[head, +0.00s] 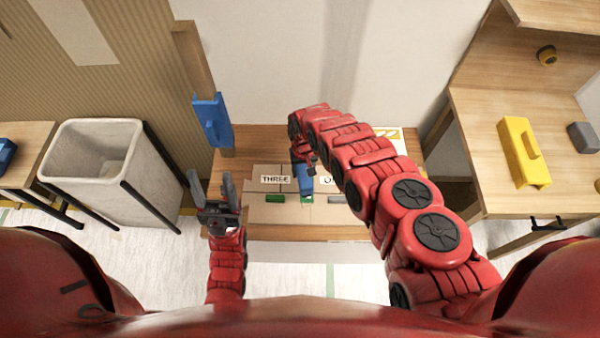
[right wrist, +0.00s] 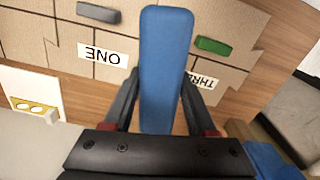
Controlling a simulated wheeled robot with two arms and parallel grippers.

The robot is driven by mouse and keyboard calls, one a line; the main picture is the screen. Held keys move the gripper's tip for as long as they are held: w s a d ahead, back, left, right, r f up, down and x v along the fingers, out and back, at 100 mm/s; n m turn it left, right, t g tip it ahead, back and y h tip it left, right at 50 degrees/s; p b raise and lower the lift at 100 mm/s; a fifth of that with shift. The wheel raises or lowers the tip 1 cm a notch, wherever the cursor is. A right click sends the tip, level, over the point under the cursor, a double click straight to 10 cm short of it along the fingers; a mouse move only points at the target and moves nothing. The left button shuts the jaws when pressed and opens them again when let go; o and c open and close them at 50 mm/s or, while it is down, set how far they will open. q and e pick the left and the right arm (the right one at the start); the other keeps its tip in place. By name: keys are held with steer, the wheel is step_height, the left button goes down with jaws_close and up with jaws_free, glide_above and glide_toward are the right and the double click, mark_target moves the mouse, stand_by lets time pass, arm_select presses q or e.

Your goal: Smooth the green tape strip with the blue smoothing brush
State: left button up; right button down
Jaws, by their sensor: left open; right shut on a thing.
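My right gripper (head: 302,162) is shut on the blue smoothing brush (head: 304,182) above the brown board on the table. In the right wrist view the blue brush (right wrist: 165,70) stands out between the fingers (right wrist: 158,108). A small green piece (head: 307,199) shows at the brush's lower end in the head view; I cannot tell if they touch. Another green piece (head: 274,198) lies below the THREE label and also shows in the right wrist view (right wrist: 213,46). I cannot tell which is the tape strip. My left gripper (head: 212,192) is open and empty, left of the board.
The brown board (head: 262,215) lies on a wooden table (head: 238,142) with a grey piece (head: 336,199) at right. A blue object (head: 211,121) is on a wooden post at left. A grey bin (head: 88,170) stands far left. A yellow box (head: 523,153) sits on the right-hand table.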

steer(key=shift+a, duration=0.1)
step_height(320, 180, down, 6)
steer(key=b, duration=0.5)
steer(key=shift+f+b, duration=0.25)
steer(key=shift+b, duration=0.05)
